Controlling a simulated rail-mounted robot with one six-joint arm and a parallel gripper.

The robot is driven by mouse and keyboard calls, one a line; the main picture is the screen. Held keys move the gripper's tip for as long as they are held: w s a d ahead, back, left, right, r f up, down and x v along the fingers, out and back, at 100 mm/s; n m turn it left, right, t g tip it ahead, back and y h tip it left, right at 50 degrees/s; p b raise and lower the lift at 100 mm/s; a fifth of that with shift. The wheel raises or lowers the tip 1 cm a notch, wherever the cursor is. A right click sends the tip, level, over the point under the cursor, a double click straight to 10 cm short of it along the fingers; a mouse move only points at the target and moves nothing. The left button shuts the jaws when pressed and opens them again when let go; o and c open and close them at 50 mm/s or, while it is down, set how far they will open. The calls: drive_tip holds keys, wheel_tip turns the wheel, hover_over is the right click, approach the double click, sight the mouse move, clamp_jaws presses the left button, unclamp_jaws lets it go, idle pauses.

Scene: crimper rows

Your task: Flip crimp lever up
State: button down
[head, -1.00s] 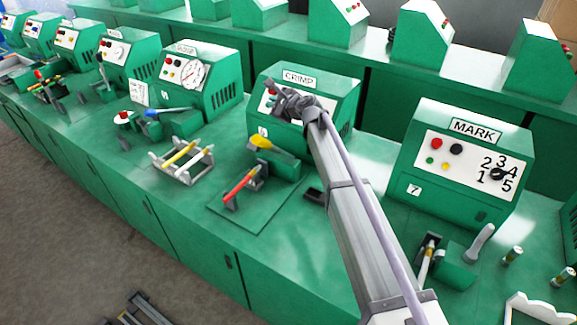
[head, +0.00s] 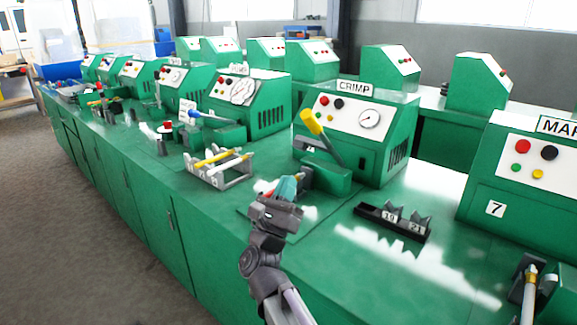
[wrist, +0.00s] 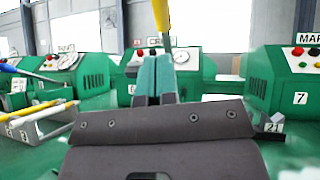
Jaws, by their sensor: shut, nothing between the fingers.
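The crimp lever (head: 325,140) has a yellow handle and a grey shaft. It stands raised, tilted to the left, on its green base in front of the CRIMP machine (head: 358,142). My gripper (head: 292,183) is below and in front of the lever, its teal fingers shut and empty. In the wrist view the shut fingers (wrist: 153,75) point toward the machine, and the yellow handle (wrist: 161,16) rises just beyond their tips. I cannot tell whether they touch the lever.
A black holder (head: 370,212) with plates marked 19 and 21 lies to the right of the crimp base. A white rack (head: 205,177) with a yellow-handled tool stands to the left. The MARK machine (head: 520,205) is at the right. Bench in front of the holder is clear.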

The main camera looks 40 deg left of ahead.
sight(308, 126)
drive_tip(key=p+x, duration=0.7)
drive_tip(key=x, duration=0.5)
drive_tip(key=shift+r+p, duration=0.15)
drive_tip(key=shift+p, duration=0.15)
drive_tip(key=shift+w+a+r, duration=0.1)
drive_tip(key=shift+w+r, duration=0.05)
drive_tip(key=shift+w, duration=0.2)
